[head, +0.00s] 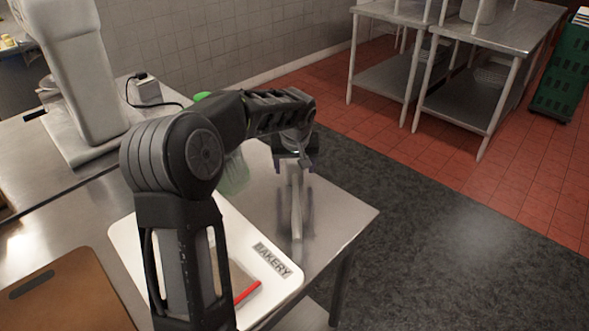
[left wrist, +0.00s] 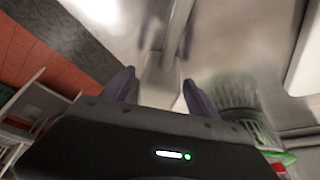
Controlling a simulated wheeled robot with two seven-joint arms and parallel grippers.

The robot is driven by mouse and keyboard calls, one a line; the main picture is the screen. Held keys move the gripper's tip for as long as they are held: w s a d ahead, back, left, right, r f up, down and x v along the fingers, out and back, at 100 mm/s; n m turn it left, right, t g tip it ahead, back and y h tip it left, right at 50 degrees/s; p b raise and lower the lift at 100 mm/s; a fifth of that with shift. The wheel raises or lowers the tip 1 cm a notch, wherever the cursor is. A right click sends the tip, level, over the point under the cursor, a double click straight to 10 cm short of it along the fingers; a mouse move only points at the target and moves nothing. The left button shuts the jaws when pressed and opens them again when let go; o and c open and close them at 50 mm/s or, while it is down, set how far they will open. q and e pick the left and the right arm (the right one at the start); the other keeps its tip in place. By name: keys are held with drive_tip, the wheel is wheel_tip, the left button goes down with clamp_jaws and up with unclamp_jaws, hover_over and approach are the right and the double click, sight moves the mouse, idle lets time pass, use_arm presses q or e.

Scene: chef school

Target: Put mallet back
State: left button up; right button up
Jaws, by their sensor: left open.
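A pale grey, bar-shaped thing (head: 297,212), seemingly the mallet, lies on the steel table near its right end. It also shows, blurred, in the left wrist view (left wrist: 168,55). My left gripper (head: 294,165) is open above its far end, and in the left wrist view the bar runs between the two fingertips (left wrist: 160,88). I cannot tell whether the fingers touch it. The mallet's head is not clear, perhaps hidden under the gripper. Dark streaks beside the bar look like finger reflections in the steel. My right gripper is not in view.
A clear green bottle (head: 234,176) stands close left of the gripper. A white board (head: 132,243) labelled BAKERY (head: 272,260) lies nearer, partly behind my arm, with a red-edged item (head: 246,291). A brown board (head: 65,300) and white mixer (head: 75,75) are left. Floor lies right.

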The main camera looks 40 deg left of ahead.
use_arm(q)
drive_tip(key=v, duration=1)
drive_tip(key=shift+r+b, duration=0.2)
drive_tip(key=shift+b, duration=0.25)
